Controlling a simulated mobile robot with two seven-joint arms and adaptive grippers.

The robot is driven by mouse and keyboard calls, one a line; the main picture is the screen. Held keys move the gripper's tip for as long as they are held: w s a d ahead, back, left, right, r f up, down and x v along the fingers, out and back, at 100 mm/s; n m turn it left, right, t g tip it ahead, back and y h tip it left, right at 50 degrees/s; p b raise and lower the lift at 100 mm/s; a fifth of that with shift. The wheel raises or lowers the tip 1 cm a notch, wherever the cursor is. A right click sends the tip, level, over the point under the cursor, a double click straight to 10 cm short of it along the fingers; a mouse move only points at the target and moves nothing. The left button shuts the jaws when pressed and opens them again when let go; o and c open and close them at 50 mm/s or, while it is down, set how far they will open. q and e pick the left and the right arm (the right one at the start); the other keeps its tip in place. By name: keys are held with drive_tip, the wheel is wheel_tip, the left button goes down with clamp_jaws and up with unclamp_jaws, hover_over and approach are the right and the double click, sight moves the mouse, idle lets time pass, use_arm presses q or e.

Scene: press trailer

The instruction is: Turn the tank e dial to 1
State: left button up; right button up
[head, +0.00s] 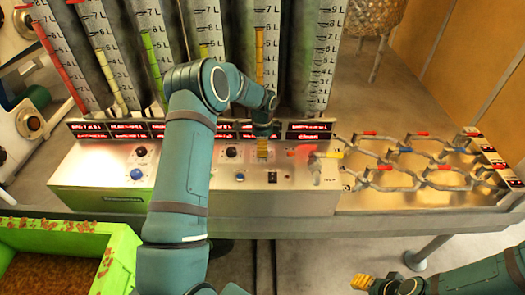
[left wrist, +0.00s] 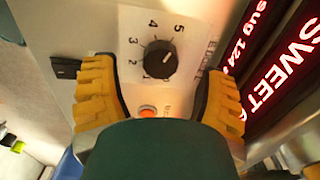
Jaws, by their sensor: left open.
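A black round dial (left wrist: 159,59) with a pale mark sits on a light panel in the left wrist view. The numbers 1 to 5 are printed around it; its mark appears to point away from 2, toward a partly hidden label. I cannot read the tank letter. My left gripper (left wrist: 160,76) is open, with one yellow finger on either side of the dial; contact is unclear. In the head view, my left gripper (head: 262,148) is over the control panel (head: 110,175) and hides this dial. My right gripper (head: 368,283) is at the lower right, away from the panel.
Red displays (head: 310,131) line the panel's back below several graduated tanks (head: 205,40). An orange-red button (left wrist: 147,111) is close to the dial. A blue knob (head: 240,177) and black switch (head: 272,177) are nearby. Pipework with coloured handles (head: 405,150) is at right, a green bin (head: 120,260) at lower left.

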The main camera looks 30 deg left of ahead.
use_arm(q)
drive_tip(key=shift+f, duration=1.45)
drive_tip(key=c, duration=1.3)
drive_tip(key=shift+o, duration=0.2)
clamp_jaws()
